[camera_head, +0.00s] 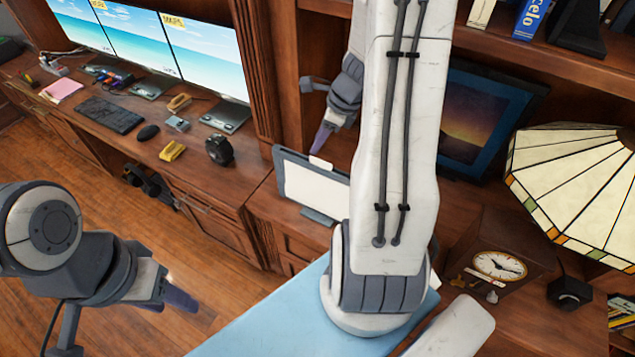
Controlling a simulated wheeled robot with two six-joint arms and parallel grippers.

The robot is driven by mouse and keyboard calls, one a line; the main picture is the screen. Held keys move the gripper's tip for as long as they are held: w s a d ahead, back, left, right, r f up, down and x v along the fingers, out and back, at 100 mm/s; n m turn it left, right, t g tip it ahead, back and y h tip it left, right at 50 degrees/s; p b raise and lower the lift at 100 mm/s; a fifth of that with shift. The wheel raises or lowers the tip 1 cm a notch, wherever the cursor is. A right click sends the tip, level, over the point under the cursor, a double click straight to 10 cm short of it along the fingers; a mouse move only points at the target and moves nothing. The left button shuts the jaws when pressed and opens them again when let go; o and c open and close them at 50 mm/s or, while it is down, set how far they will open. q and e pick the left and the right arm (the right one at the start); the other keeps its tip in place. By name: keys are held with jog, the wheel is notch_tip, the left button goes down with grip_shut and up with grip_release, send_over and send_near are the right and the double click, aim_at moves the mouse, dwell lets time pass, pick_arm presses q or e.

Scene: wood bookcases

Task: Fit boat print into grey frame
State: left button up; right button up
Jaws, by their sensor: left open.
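A grey frame (288,188) with a blank pale panel leans upright on the wood cabinet top, in the middle of the head view. Its right side is hidden behind my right arm. My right gripper (321,142) points down just above the frame's top edge, near a small white piece there. I cannot tell whether it touches that piece or whether its jaws are open. My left gripper (176,298) is at the lower left, over the wood floor, open and empty, well away from the frame. No boat print can be made out.
A dark blue framed sunset picture (470,118) stands in the bookcase behind my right arm. A stained-glass lamp (575,185) and a clock (497,266) stand at right.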

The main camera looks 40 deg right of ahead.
jog(key=d+f+m, duration=0.2)
jog(key=f, duration=0.1)
jog(key=d+f+m, duration=0.1)
jog(key=f, duration=0.1)
jog(key=shift+w+d+h, duration=0.1)
jog(key=shift+d+h, duration=0.2)
jog(key=shift+d, duration=0.05)
jog(key=shift+x, duration=2.9)
jog(key=shift+d, duration=0.1)
grip_shut()
